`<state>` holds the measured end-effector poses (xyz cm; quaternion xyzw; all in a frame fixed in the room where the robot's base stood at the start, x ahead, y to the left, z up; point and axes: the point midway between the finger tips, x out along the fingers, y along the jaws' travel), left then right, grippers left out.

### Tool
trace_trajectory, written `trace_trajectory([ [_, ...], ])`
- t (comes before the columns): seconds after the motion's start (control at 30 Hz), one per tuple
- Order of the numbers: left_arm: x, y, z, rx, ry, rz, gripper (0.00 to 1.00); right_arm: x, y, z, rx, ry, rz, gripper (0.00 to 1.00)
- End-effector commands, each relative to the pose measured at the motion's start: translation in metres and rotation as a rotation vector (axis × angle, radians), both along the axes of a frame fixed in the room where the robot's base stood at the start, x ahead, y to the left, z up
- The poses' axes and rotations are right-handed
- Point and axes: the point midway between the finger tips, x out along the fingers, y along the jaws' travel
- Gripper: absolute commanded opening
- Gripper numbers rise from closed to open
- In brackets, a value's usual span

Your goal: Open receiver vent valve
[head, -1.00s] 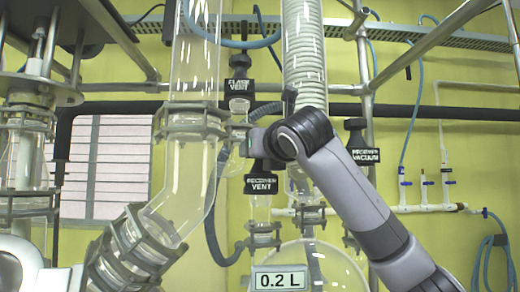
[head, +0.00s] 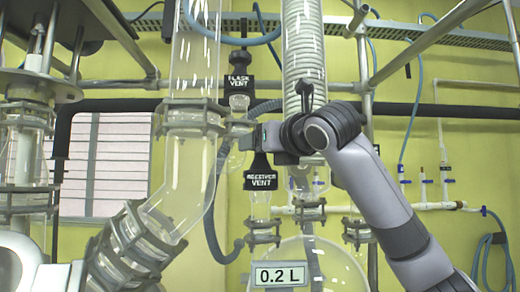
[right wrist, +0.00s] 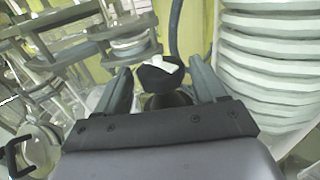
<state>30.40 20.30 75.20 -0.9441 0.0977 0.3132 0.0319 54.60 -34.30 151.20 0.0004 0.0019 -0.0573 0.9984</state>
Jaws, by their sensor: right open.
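The receiver vent valve (head: 261,179) has a black cap and a black label reading RECEIVER VENT. It stands upright above the glass receiver (head: 345,262) in the head view. My right gripper (head: 270,138) is at the top of this valve, coming in from the right. In the right wrist view, a black knob with a white mark (right wrist: 160,74) sits between the two spread fingers of my right gripper (right wrist: 162,80). The fingers are open on either side of it, and gaps show. The knob's underside is hidden. My left gripper is not in view.
The flask vent valve (head: 238,86) stands just above and left of my right gripper. A wide glass tube (head: 193,150) is close on the left, and a coiled glass condenser (head: 303,50) rises behind. A 0.2 L sign (head: 279,274) is on the receiver.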

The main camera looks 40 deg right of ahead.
Motion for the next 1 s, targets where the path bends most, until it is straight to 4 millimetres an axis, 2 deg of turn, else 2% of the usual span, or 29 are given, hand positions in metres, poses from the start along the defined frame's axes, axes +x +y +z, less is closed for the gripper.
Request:
trace_trajectory([
  [0.03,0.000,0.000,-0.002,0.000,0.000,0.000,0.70,-0.010,0.001,0.004,0.000,-0.017,0.003,0.70],
  [0.1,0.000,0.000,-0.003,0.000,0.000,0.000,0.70,-0.019,0.002,0.005,0.001,-0.017,0.003,0.70],
  [0.43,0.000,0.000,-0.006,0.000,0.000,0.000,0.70,-0.053,0.006,0.002,0.001,-0.006,0.000,0.70],
  [0.57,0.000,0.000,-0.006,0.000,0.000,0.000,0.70,-0.058,0.007,0.001,0.001,-0.002,0.000,0.70],
  [1.0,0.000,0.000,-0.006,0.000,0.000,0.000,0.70,-0.058,0.006,0.000,0.001,0.001,-0.001,0.70],
])
